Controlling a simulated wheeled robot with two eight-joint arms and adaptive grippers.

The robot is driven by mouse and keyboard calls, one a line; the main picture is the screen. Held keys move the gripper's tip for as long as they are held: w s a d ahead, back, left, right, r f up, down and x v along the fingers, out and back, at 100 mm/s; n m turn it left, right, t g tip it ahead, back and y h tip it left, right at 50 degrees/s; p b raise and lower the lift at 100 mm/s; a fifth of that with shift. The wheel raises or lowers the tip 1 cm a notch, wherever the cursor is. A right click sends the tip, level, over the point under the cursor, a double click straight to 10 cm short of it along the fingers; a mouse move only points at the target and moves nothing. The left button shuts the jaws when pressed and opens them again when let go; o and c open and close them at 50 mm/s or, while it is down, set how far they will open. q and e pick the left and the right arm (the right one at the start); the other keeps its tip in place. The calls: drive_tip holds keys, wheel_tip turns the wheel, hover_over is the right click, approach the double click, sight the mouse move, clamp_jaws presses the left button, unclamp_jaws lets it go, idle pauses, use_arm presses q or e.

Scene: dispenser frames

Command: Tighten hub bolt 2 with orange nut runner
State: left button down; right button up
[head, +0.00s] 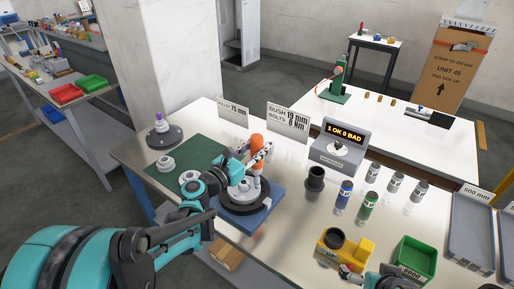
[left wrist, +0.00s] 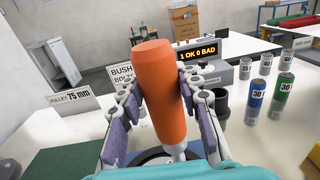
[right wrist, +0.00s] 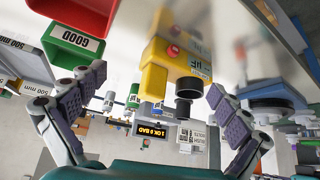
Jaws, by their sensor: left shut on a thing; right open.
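The orange nut runner (head: 257,141) is upright over the hub (head: 237,194), which sits on a black disc on a blue fixture (head: 266,208). My left gripper (head: 254,158) is shut around the runner's body. In the left wrist view the runner (left wrist: 160,85) stands between the purple finger pads, its metal shank pointing down to the hub. I cannot tell whether its tip touches a bolt; the bolts and their numbers are not readable. My right gripper (right wrist: 155,85) is open and empty, near the yellow device (right wrist: 178,68).
A counter display (head: 343,133) reads 1 OK 0 BAD. Several labelled cans (head: 370,205) and a black cup (head: 315,180) stand right of the fixture. A green GOOD bin (head: 415,256) is at the front right. A green mat (head: 195,160) lies left, with a few metal parts.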

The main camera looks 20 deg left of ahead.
sight(252, 141)
use_arm(q)
drive_tip(key=shift+f+b, duration=1)
drive_tip(key=shift+f, duration=0.2)
idle(0.5)
idle(1.6)
drive_tip(key=shift+r, duration=0.1)
idle(0.5)
drive_tip(key=shift+r+p, duration=2.55)
drive_tip(key=shift+r, duration=0.4)
